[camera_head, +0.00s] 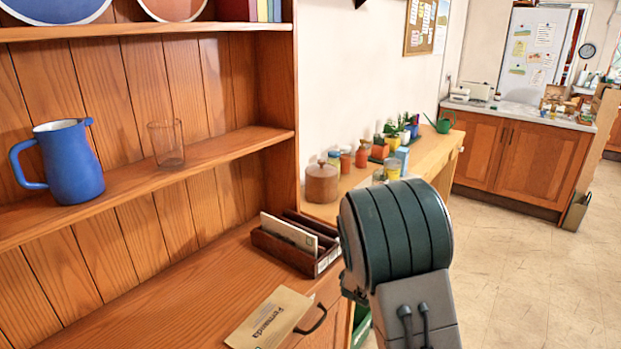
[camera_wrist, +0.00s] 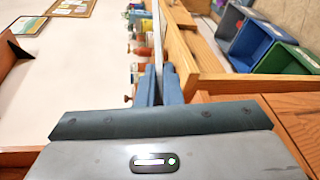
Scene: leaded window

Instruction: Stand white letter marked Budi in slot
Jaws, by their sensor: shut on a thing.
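In the wrist view my gripper (camera_wrist: 157,82) is shut on a thin white letter (camera_wrist: 157,35), seen edge-on, so no name on it can be read. In the head view my own arm hides the gripper and the held letter. A dark brown wooden letter rack (camera_head: 327,262) stands on the dresser top, left of my arm. A white envelope (camera_head: 288,233) stands in the rack, its lower part hidden by the rack's wall. A tan envelope (camera_head: 268,318) marked with a name like "Fermanda" lies flat in front of the rack.
A blue jug (camera_head: 72,162) and a clear glass (camera_head: 167,143) stand on the shelf (camera_head: 230,145) above. A side table behind holds a round wooden pot (camera_head: 321,183), jars and plants. Green (camera_wrist: 285,75) and blue (camera_wrist: 251,42) bins show in the wrist view. The dresser top left of the rack is clear.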

